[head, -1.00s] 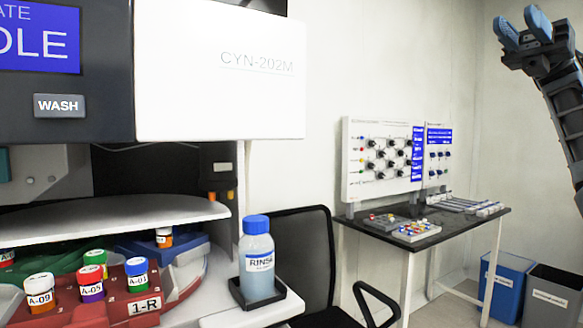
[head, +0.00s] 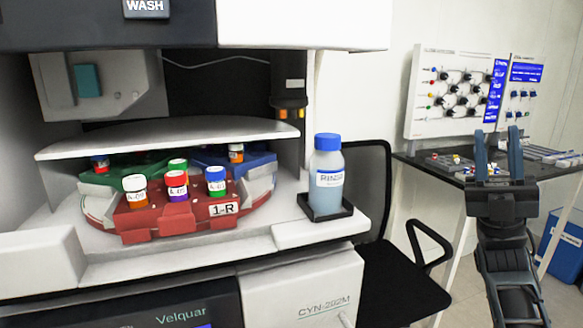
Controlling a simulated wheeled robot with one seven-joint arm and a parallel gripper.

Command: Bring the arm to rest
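My gripper (head: 497,150) is at the right of the head view, pointing up, with its two blue-grey fingers apart and nothing between them. It stands in front of the side table, apart from the machine. My dark arm runs down from it to the bottom edge of the picture.
The white machine (head: 300,285) fills the left, with a red rack (head: 150,222) of capped vials. A blue-capped rinse bottle (head: 328,185) stands in a black tray (head: 345,212). A black chair (head: 385,285), a side table (head: 410,160) and a blue bin (head: 562,250) are at the right.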

